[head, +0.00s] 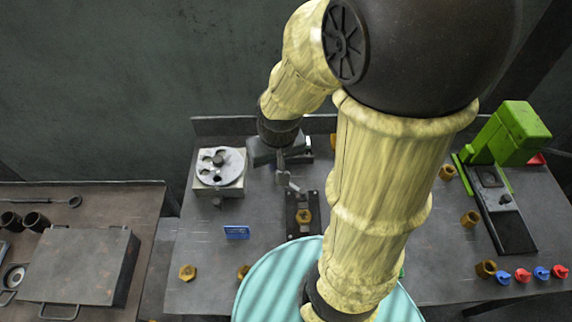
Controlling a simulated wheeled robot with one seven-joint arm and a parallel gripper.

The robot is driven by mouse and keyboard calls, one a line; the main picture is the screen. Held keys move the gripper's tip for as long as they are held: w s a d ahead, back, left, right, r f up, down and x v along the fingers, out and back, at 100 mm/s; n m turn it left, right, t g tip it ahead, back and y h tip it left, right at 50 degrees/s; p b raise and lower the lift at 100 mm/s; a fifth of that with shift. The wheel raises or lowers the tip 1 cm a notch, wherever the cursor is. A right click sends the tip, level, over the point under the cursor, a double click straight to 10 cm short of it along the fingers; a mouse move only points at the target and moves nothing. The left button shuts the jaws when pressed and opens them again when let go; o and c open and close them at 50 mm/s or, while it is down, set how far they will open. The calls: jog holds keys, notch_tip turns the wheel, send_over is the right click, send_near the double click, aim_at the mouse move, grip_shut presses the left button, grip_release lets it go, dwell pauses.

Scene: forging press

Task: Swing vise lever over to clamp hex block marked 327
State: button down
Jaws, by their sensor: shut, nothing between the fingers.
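A small dark vise (291,224) stands in the middle of the bench, partly behind my arm. A brass-brown hex block (304,216) sits in it; its marking is too small to read. A short grey piece just above the vise may be its lever, but I cannot tell it clearly from my fingertips. My gripper (283,168) is shut and empty, pointing down above the far side of the vise. I cannot tell whether it touches the lever.
A round-plated fixture (220,166) stands left of my gripper, with a blue sign (237,232) nearer. A green press (512,135) stands at the right, with several hex blocks and red and blue knobs nearby. A teal round surface (270,285) covers the near middle.

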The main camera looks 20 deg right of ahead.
jog(key=w+d+f+m+g+y+b, duration=0.1)
jog(key=w+d+f+m+g+b, duration=0.1)
jog(key=w+d+f+m, duration=0.3)
jog(key=w+d+f+m+g+y+b, duration=0.1)
jog(key=w+d+f+m+b, duration=0.1)
jog(key=w+d+f+m, duration=0.3)
jog(key=w+d+f, duration=0.3)
jog(key=w+d, duration=0.1)
jog(key=w, duration=0.3)
jog(key=shift+w+f+m+g, duration=0.15)
jog(key=shift+m+g, duration=0.15)
jog(key=shift+g, duration=0.1)
jog(key=shift+d, duration=0.1)
jog(key=p+x, duration=0.2)
jog(key=x, duration=0.8)
jog(key=shift+p, duration=0.35)
jog(key=s+a+p, duration=0.1)
jog(key=s+a, duration=0.1)
jog(key=a, duration=0.1)
jog(key=shift+a+f+p, duration=0.1)
jog(key=shift+f+p, duration=0.05)
jog(key=shift+p, duration=0.25)
jog(key=shift+a+f, duration=0.15)
jog(key=shift+f, duration=0.05)
